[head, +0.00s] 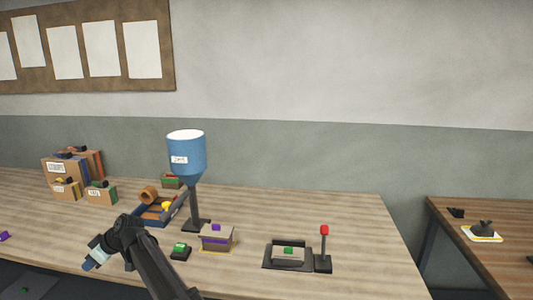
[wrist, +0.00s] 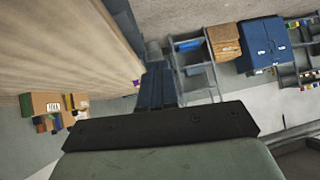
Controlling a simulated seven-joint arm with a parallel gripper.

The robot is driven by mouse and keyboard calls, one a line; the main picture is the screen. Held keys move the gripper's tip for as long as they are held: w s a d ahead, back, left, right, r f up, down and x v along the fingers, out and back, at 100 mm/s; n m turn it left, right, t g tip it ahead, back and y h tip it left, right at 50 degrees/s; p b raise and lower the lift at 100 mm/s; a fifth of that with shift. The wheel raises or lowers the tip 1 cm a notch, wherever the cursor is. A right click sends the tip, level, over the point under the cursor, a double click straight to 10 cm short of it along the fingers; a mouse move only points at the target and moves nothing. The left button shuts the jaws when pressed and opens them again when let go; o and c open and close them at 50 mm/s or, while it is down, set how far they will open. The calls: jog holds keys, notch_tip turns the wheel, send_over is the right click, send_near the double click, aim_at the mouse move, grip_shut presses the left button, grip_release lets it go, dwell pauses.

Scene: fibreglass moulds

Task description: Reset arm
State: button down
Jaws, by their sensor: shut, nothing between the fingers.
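My gripper (head: 90,265) is at the lower left of the head view, out over the front part of the table and pointing down to the left. It holds nothing. In the wrist view its dark fingers (wrist: 157,85) are together in the middle of the picture, with nothing between them. My dark arm rises from the bottom edge of the head view and bends at the wrist. It hides part of the table's front.
The wooden table (head: 330,215) bears a blue hopper (head: 187,155) on a stand, a dark tray (head: 150,213), a purple-topped box (head: 216,238), a green-button block (head: 181,251), a black fixture (head: 287,257) and a red-topped lever (head: 324,250). Boxes (head: 66,190) stand far left.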

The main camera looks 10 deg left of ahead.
jog(key=s+d+f+m+t, duration=0.15)
jog(key=f+m, duration=0.25)
jog(key=f, duration=0.6)
jog(key=d+f+m+t, duration=0.15)
jog(key=f+m, duration=0.25)
jog(key=f, duration=0.5)
jog(key=w+d+f+m+h, duration=0.1)
jog(key=d+f+m+h, duration=0.1)
jog(key=d+f, duration=0.8)
jog(key=w+d+f+m+g+h, duration=0.15)
jog(key=d+f, duration=0.45)
jog(key=d, duration=0.9)
jog(key=d+f+m+h, duration=0.1)
jog(key=d+f+h, duration=0.1)
jog(key=d+f, duration=0.8)
jog(key=s+d+f+m+g+h, duration=0.15)
jog(key=s+d, duration=0.25)
jog(key=d, duration=0.4)
jog(key=s+d+f+m, duration=0.1)
jog(key=s+d+f, duration=0.15)
jog(key=d, duration=0.55)
jog(key=s+d+f+m+g+h, duration=0.15)
jog(key=s+d, duration=0.25)
jog(key=d, duration=0.4)
jog(key=s+d+f+m+g+h, duration=0.1)
jog(key=s+d+m+g, duration=0.1)
jog(key=s+d, duration=1.4)
jog(key=s+g, duration=0.1)
jog(key=s, duration=0.3)
jog(key=shift+d+f, duration=0.15)
